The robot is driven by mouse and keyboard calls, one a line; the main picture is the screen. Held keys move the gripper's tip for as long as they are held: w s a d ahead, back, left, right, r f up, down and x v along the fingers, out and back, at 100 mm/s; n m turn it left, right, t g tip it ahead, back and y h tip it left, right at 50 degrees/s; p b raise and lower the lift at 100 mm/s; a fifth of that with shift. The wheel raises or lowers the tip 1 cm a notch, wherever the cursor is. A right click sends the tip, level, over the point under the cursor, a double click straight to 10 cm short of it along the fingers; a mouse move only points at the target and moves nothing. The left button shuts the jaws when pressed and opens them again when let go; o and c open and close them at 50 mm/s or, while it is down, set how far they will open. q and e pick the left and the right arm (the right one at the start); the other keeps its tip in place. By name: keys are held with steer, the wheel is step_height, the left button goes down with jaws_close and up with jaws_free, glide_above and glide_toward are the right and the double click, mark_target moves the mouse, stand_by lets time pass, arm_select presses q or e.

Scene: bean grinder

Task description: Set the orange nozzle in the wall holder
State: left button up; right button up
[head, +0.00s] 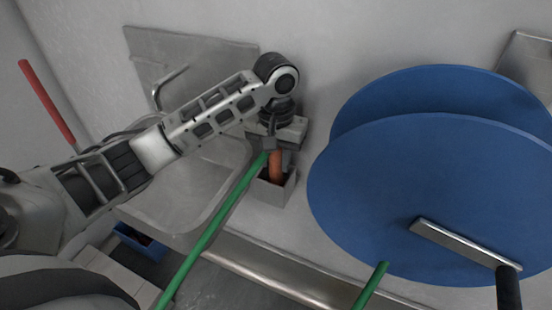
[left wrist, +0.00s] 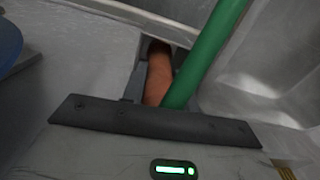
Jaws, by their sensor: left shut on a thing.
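The orange nozzle (head: 277,166) points down, its lower end in the mouth of the small grey wall holder (head: 272,192). The green hose (head: 215,217) runs from the nozzle's upper end to the lower left. My left gripper (head: 270,144) is above the holder, shut on the nozzle near the hose end. In the left wrist view the nozzle (left wrist: 158,76) and the hose (left wrist: 213,48) show just beyond the dark gripper edge (left wrist: 155,121), which hides the grip itself. Whether the nozzle rests on the holder's bottom is hidden. My right gripper is not in view.
A large blue hose reel (head: 400,190) with a metal crank stands right of the holder. A grey sink (head: 190,190) with a tap (head: 165,88) is to the left, under my left arm. A red bar (head: 47,102) is at the far left. A metal rail (head: 265,272) runs below.

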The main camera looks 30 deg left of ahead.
arm_select(q)
steer(key=shift+f, duration=0.1)
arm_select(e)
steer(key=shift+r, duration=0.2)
arm_select(q)
steer(key=o, duration=1.1)
steer(key=shift+f, duration=0.1)
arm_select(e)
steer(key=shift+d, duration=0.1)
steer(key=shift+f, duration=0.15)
arm_select(q)
steer(key=shift+r, duration=0.3)
step_height(320, 180, up, 11)
steer(key=p, duration=0.3)
steer(key=shift+r, duration=0.4)
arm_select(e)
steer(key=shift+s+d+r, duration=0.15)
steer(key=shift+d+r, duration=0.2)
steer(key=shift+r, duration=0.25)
arm_select(q)
steer(key=shift+f, duration=0.1)
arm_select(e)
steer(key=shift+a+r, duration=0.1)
